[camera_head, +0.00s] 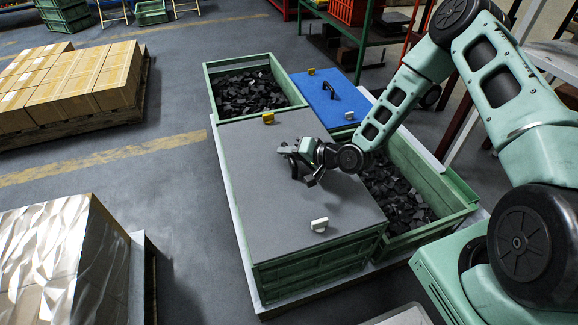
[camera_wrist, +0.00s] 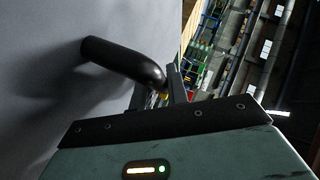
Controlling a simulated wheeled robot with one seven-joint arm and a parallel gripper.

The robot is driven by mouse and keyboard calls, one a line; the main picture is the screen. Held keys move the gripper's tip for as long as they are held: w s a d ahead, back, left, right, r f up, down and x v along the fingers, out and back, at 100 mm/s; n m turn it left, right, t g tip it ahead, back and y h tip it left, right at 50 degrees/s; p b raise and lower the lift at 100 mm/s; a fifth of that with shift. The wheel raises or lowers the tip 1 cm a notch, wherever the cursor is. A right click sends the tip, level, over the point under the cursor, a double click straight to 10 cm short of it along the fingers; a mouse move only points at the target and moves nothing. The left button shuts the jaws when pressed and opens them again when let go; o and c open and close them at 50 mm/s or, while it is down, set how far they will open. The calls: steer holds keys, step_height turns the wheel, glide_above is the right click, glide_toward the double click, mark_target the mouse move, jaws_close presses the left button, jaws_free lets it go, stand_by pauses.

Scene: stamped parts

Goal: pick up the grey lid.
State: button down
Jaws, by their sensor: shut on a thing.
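The grey lid (camera_head: 262,180) lies flat over the green crate in the middle of the head view. It carries a yellow block near its far edge and a white block near its front edge. My gripper (camera_head: 287,152) is at the middle of the lid, shut on its dark handle. In the wrist view the lid (camera_wrist: 50,50) is a pale grey surface at the left. The black curved handle (camera_wrist: 125,62) stands out from it and runs to my gripper's fingers (camera_wrist: 160,90). The lid's edges look level with the crate rim; I see no clear gap.
An open green crate with dark parts (camera_head: 248,92) stands behind, beside a blue lid (camera_head: 330,98) with its own handle. Another open crate of dark parts (camera_head: 395,195) is at the right, under my arm. Stacked cartons (camera_head: 75,80) stand at the left. The floor between is clear.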

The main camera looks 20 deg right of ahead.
steer(key=shift+r, duration=0.1)
step_height(320, 180, up, 10)
steer(key=p, duration=0.3)
stand_by(1.1)
